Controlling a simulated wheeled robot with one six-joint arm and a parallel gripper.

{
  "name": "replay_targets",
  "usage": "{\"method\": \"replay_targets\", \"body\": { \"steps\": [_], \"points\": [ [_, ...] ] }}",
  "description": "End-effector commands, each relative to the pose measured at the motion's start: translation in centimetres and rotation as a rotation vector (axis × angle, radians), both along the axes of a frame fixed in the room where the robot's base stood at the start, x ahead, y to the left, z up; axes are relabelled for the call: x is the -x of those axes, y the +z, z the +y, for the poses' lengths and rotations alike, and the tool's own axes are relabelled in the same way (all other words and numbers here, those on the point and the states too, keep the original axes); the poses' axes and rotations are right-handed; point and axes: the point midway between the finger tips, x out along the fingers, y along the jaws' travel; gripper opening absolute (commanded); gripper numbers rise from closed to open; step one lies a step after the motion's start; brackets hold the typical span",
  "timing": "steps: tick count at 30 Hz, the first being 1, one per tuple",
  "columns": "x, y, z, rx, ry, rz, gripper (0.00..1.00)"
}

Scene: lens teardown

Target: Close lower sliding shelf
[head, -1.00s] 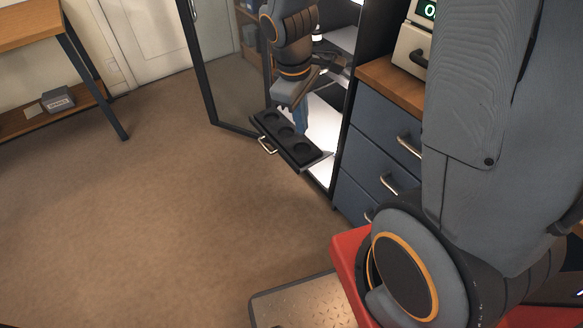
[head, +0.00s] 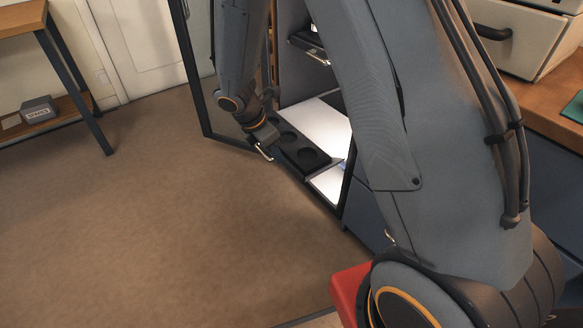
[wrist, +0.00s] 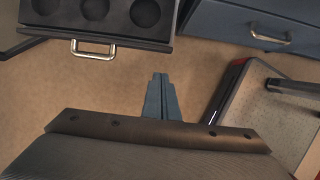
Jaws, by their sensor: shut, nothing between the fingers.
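The lower sliding shelf (head: 318,168) is a black tray with round recesses, pulled out of the lit cabinet past its front edge. Its metal handle (head: 264,152) faces the open floor. In the wrist view the shelf (wrist: 120,34) fills the upper left, with its handle (wrist: 94,54) on the near face. My gripper (wrist: 160,78) is shut and empty, its blue fingers in front of the shelf and to the right of the handle, apart from it in the picture. In the head view my wrist is near the shelf's front; the fingertips cannot be made out.
An upper shelf (head: 305,42) with a handle is higher in the cabinet. The glass cabinet door (head: 198,70) stands open at left. A blue drawer (wrist: 240,27) with a handle is beside the shelf. Floor (head: 150,220) in front is clear. A side table stands far left.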

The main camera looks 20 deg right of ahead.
Motion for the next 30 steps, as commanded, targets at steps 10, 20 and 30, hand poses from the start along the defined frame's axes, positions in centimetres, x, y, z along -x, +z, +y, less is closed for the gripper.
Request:
{"method": "replay_targets", "body": {
  "steps": [10,20,30],
  "points": [
    [-0.6,-5.1,-1.9,0.001,0.0,0.004,0.0],
    [-1.6,-9.2,-4.9,-0.001,-0.005,-0.002,0.0],
    [-2.3,-9.1,-7.3,0.0,-0.001,0.001,0.0]
  ]
}}
